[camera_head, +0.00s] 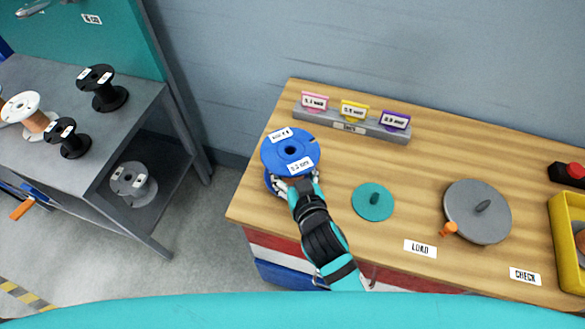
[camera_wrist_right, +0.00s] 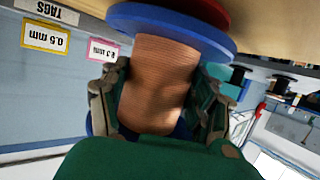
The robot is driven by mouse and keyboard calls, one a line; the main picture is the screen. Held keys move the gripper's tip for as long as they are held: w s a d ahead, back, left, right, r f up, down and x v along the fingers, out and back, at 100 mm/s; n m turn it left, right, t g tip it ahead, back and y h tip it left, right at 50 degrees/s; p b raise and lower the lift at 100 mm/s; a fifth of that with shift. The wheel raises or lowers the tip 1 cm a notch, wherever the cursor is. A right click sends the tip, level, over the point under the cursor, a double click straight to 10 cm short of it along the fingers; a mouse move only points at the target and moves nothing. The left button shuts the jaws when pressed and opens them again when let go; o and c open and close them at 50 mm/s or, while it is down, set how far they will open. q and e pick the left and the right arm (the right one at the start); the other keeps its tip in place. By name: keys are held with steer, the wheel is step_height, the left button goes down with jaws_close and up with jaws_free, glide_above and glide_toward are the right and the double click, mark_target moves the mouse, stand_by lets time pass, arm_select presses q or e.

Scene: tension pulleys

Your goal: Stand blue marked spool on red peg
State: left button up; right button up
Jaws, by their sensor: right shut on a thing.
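The blue spool (camera_head: 276,151) has white labels on its top flange and a centre hole. It is upright at the left end of the wooden bench. Copper-coloured wire on its core (camera_wrist_right: 158,82) shows in the right wrist view. My right gripper (camera_head: 293,182) is shut on the core, with one finger on each side (camera_wrist_right: 160,92). A red disc (camera_wrist_right: 212,10) shows in the right wrist view between the spool's flange and the bench, partly hidden by the flange. No red peg shows, and I cannot tell whether the spool rests on the disc. My left gripper is out of view.
A teal disc with a short peg (camera_head: 373,202) and a grey disc with a peg (camera_head: 477,212) stand to the right. A grey tag rack (camera_head: 380,130) lies behind. A yellow bin (camera_head: 567,235) is at far right. A grey shelf (camera_head: 120,140) at left holds several spools.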

stand_by(0.3)
steer(key=shift+f+b, duration=0.6)
steer(key=shift+f, duration=0.2)
steer(key=shift+s+f, duration=0.15)
steer(key=shift+f, duration=0.2)
steer(key=o, duration=1.4)
steer(key=shift+c, duration=0.2)
steer(key=o, duration=0.4)
steer(key=shift+r, duration=0.1)
steer(key=v, duration=1.2)
